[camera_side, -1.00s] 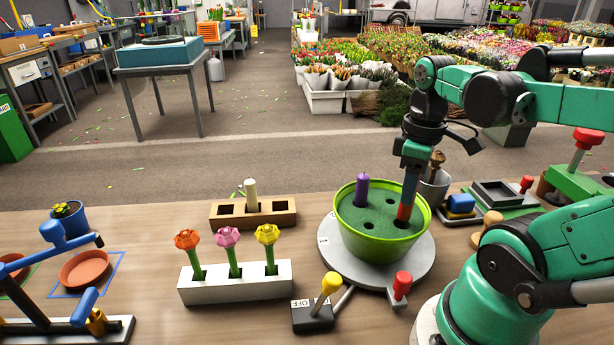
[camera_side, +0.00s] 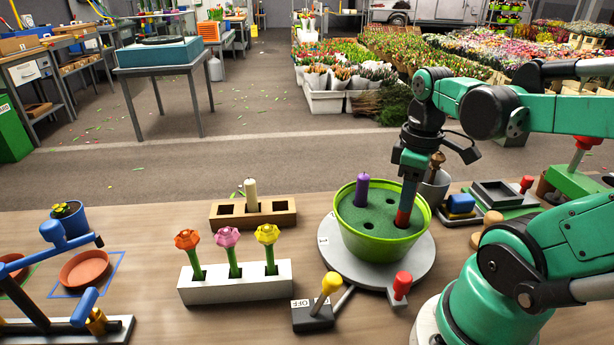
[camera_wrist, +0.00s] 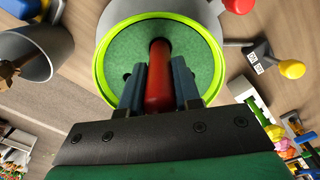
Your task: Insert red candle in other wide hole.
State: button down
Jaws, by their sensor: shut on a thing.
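The red candle (camera_side: 404,210) is upright between the fingers of my gripper (camera_side: 409,192), at the right side of the green foam in the lime-green pot (camera_side: 383,250). Its lower end meets the foam at the right-hand hole; how deep it sits I cannot tell. In the wrist view, the gripper (camera_wrist: 160,88) has a blue-grey finger on each side of the red candle (camera_wrist: 158,70), over the pot (camera_wrist: 103,45). A purple candle (camera_side: 362,190) stands in the back left of the foam. Two dark holes at the middle and front left are empty.
The pot stands on a round grey turntable (camera_side: 420,272). A red-knobbed peg (camera_side: 401,287) and a yellow-handled switch (camera_side: 328,290) are in front. A wooden block (camera_side: 283,213) with a cream candle is behind left. A grey metal pot (camera_side: 437,186) stands close behind right.

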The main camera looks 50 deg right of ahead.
aim_at(402, 224)
jog(key=shift+f, duration=1.65)
jog(key=c, duration=0.5)
grip_release()
jog(key=shift+c, duration=0.2)
jog(key=shift+r, duration=0.1)
jog(key=shift+r, duration=2.7)
jog(key=w+a+m+t, duration=0.1)
jog(key=w+a+t, duration=0.6)
jog(key=w+a, duration=0.3)
jog(key=shift+w+a+f+m, duration=0.15)
jog(key=shift+a+f+m, duration=0.15)
jog(key=shift+m, duration=0.1)
